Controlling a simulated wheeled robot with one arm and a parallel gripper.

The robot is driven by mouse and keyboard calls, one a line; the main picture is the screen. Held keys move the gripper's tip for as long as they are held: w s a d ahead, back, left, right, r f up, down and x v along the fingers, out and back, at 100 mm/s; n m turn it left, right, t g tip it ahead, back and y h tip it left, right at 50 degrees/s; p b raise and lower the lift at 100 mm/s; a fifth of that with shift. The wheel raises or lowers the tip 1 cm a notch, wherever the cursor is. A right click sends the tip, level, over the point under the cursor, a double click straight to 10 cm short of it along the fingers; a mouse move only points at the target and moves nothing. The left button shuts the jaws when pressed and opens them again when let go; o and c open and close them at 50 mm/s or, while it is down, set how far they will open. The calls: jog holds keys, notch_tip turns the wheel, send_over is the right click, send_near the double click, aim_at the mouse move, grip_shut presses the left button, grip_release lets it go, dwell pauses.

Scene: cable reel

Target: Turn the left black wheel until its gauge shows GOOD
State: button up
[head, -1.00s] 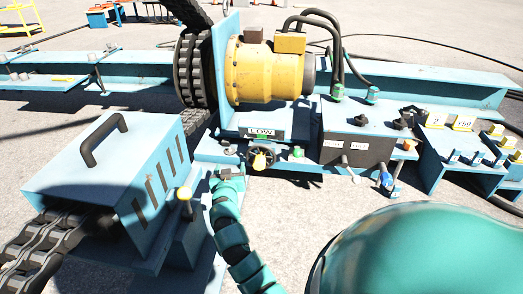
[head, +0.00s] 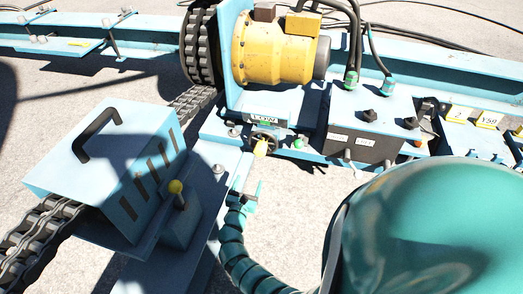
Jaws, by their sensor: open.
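A small black wheel (head: 265,133) with a yellow handle (head: 260,148) is mounted on the front of the light blue machine, left of the dark control box. The gauge label (head: 265,113) just above the wheel reads LOW, with a green patch under it. My gripper (head: 247,188) is open and empty, below and slightly left of the wheel and apart from it. My teal segmented arm runs down from it. The wheel's rim is partly hidden by the handle.
A light blue box (head: 105,160) with a black handle and a yellow-topped lever (head: 176,188) stand left of my gripper. A control box (head: 365,143) with black knobs lies right of the wheel. A yellow motor (head: 270,52) and black chain reel (head: 200,45) are behind. Bare ground shows below.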

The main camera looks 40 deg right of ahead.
aim_at(259, 154)
jog(key=shift+n, duration=0.4)
jog(key=b+x, duration=0.6)
jog(key=x, duration=1)
jog(key=shift+w+d+f+b, duration=0.1)
jog(key=shift+d+f+b, duration=0.05)
jog(key=shift+d+b, duration=0.15)
jog(key=shift+w+d, duration=0.25)
jog(key=shift+w, duration=0.1)
jog(key=c, duration=1.3)
jog(key=shift+c, duration=0.2)
